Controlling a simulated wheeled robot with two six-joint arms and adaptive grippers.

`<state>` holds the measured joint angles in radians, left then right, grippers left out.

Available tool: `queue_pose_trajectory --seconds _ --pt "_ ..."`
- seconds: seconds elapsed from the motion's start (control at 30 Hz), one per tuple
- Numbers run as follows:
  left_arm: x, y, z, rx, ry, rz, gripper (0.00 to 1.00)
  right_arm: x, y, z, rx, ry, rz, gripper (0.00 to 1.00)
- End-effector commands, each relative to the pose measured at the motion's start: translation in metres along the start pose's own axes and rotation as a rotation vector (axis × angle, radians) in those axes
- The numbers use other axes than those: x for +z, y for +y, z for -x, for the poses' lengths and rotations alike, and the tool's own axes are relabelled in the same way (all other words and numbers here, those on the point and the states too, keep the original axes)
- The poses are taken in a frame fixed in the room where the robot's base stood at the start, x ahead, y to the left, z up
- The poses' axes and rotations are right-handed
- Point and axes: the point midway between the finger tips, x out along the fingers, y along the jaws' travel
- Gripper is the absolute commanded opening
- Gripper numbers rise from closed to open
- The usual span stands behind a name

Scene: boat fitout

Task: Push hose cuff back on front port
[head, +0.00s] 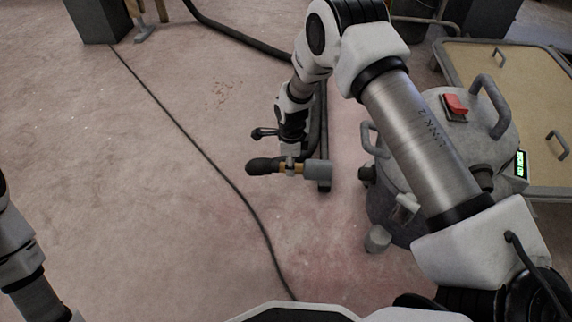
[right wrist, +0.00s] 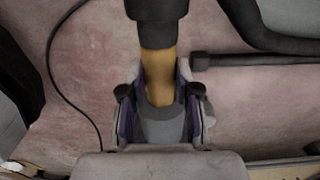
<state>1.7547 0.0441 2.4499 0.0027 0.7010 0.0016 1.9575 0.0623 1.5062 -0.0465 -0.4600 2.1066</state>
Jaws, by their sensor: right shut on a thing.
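My right gripper (head: 290,165) is shut around a hose cuff (head: 318,169), in the air over the floor. The cuff has a grey end pointing right, an orange-tan middle, and a black part to the left. The right wrist view shows the tan section (right wrist: 160,75) running in between the fingers (right wrist: 162,115), with the black part beyond it. The grey vacuum canister (head: 390,205) stands to the right. A dark round port (head: 367,174) shows low on its left side, apart from the cuff. My left gripper is out of view; only its arm shows at the lower left.
A black hose (head: 235,36) curves along the floor behind my right arm. A dark tube (head: 323,150) lies close behind the cuff. A thin cable (head: 200,150) crosses the floor. The floor on the left is mostly clear.

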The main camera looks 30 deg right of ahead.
Motion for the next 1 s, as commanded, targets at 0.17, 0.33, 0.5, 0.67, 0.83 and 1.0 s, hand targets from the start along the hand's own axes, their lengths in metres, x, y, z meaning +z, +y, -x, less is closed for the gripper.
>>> queue_pose_trajectory --seconds 0.17,0.33,0.5,0.67,0.83,1.0 --pt "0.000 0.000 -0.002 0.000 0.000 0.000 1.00 -0.011 0.000 0.000 0.001 0.001 0.001 0.00" --pt "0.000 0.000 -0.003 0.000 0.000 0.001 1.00 -0.021 0.000 0.000 0.000 0.000 0.001 0.00" --pt "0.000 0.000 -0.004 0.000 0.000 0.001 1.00 -0.031 0.000 0.000 0.000 -0.001 0.001 0.00" --pt "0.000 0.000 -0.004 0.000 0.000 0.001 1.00 -0.041 0.000 0.000 0.001 0.001 0.001 0.00" --pt "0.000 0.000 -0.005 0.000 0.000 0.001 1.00 -0.051 0.000 0.000 0.000 0.000 0.002 0.00" --pt "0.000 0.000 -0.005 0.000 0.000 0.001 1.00 -0.061 0.000 0.000 0.000 0.000 0.001 0.00"
